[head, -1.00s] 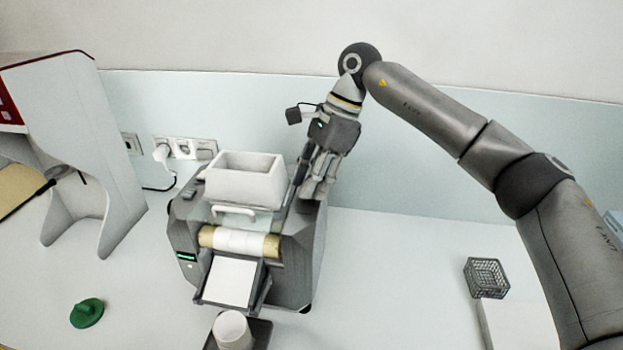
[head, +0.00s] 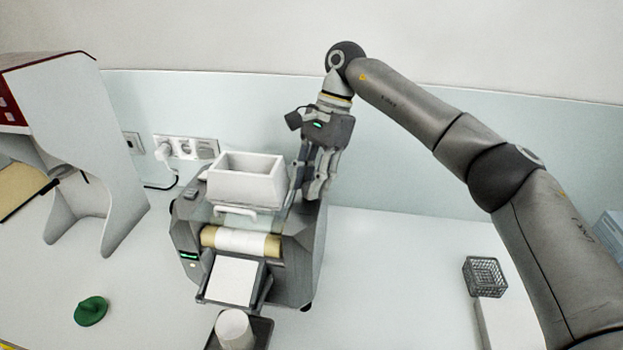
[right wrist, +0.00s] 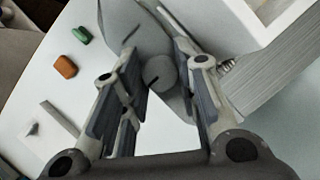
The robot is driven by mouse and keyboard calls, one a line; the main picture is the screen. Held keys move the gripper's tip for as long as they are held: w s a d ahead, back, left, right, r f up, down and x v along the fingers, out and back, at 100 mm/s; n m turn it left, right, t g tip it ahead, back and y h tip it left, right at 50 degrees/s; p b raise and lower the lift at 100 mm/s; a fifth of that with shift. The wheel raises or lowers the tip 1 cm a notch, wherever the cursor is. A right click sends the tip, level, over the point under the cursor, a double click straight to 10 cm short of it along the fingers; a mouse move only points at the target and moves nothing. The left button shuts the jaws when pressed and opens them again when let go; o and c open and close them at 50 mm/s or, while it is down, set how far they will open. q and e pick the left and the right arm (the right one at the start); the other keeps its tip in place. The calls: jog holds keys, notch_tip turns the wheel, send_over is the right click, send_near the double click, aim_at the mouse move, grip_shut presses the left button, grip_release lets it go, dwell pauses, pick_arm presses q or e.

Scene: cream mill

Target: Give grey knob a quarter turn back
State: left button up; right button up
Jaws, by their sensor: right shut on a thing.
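The grey mill (head: 305,255) stands on the white counter with a white hopper (head: 247,182) on top. My right gripper (head: 308,198) reaches down at the mill's right rear, beside the hopper. In the right wrist view the round grey knob (right wrist: 160,74), with a dark line on its face, sits between the fingertips of this gripper (right wrist: 158,66). The gripper is shut on the knob. In the head view the knob is hidden behind the fingers and the mill body. My left gripper is not in view.
A white roller (head: 240,241) and a sloped plate (head: 232,281) are at the mill's front, with a white cup (head: 233,329) below. A green object (head: 91,311) lies at left. A wire basket (head: 485,276) stands at right.

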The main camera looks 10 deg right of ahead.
jog(key=shift+w+r, duration=0.1)
jog(key=shift+r, duration=0.1)
jog(key=o, duration=0.9)
jog(key=shift+d, duration=0.1)
jog(key=shift+c, duration=0.2)
jog(key=shift+o, duration=0.7)
jog(key=shift+f, duration=0.15)
jog(key=v, duration=1.2)
